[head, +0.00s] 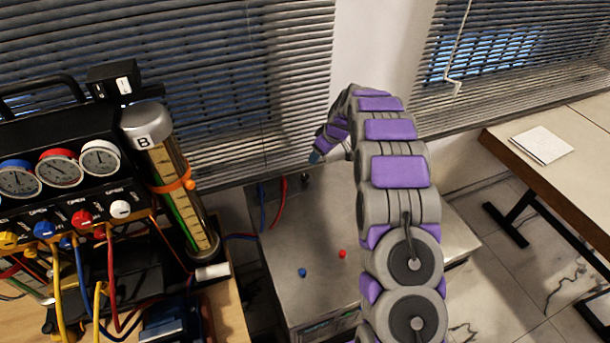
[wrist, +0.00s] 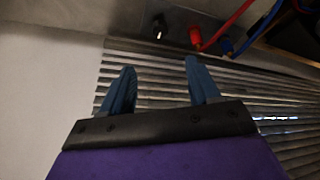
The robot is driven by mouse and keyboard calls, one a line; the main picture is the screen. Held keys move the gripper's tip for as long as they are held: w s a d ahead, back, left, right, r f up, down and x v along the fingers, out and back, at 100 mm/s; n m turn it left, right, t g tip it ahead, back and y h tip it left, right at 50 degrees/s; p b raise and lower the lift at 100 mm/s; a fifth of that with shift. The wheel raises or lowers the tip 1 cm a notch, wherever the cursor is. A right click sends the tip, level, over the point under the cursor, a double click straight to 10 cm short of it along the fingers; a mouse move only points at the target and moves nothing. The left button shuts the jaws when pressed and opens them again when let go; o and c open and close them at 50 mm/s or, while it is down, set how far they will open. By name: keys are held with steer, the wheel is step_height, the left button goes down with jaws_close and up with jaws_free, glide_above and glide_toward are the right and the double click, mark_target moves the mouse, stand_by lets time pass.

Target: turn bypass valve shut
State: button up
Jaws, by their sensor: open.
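My gripper (head: 316,157) hangs at the end of my raised purple and grey arm, above the back of a grey metal cabinet (head: 300,240). In the wrist view my gripper (wrist: 160,90) has its two blue fingers spread apart with nothing between them. Beyond the fingers is a small dark fitting (wrist: 159,26) with a pale end, left of a red hose fitting (wrist: 196,38). The gauge rig (head: 60,190) at left carries yellow, blue, red and white (head: 120,209) knobs, some with OPEN labels. I cannot tell which part is the bypass valve.
Red and blue hoses (head: 282,200) run at the cabinet's back left. A blue knob (head: 302,272) and a red knob (head: 342,254) sit on its top. A cylinder marked B (head: 172,180) stands by the rig. A table (head: 587,130) is at right; blinds (head: 230,80) hang behind.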

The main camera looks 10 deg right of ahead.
mark_target(305, 176)
steer(key=x, duration=1.4)
steer(key=shift+b, duration=0.4)
steer(key=shift+w+f, duration=0.4)
steer(key=shift+f, duration=0.45)
steer(key=shift+a+f, duration=0.2)
steer(key=shift+a, duration=0.2)
steer(key=shift+c, duration=0.3)
steer(key=shift+d, duration=0.15)
steer(key=c, duration=1)
